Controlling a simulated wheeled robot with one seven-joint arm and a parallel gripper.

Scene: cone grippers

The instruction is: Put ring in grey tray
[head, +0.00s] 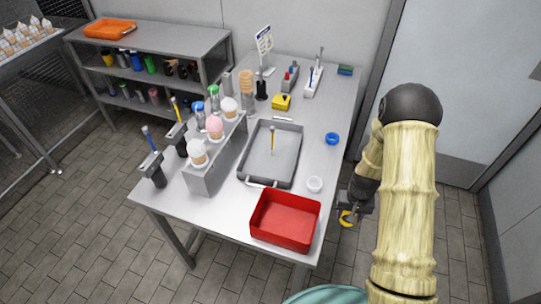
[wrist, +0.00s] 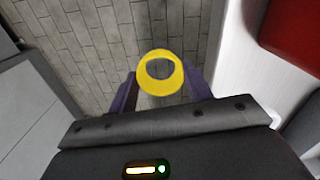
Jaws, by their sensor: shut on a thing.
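My gripper (head: 351,208) is shut on a yellow ring (head: 346,218), beyond the right edge of the table and over the floor. In the wrist view the yellow ring (wrist: 147,84) sits between the two dark fingertips, with floor tiles behind it. The grey tray (head: 287,165) lies in the middle of the table, up and left of my gripper. A thin upright yellow and dark object (head: 272,140) stands in the tray. A blue ring (head: 332,138) and a white ring (head: 314,184) lie on the table to the right of the tray.
A red bin (head: 285,220) stands at the near table corner, between the tray and the front edge. A grey cone holder (head: 218,160) with ice cream cones stands left of the tray. The table's right strip is mostly clear.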

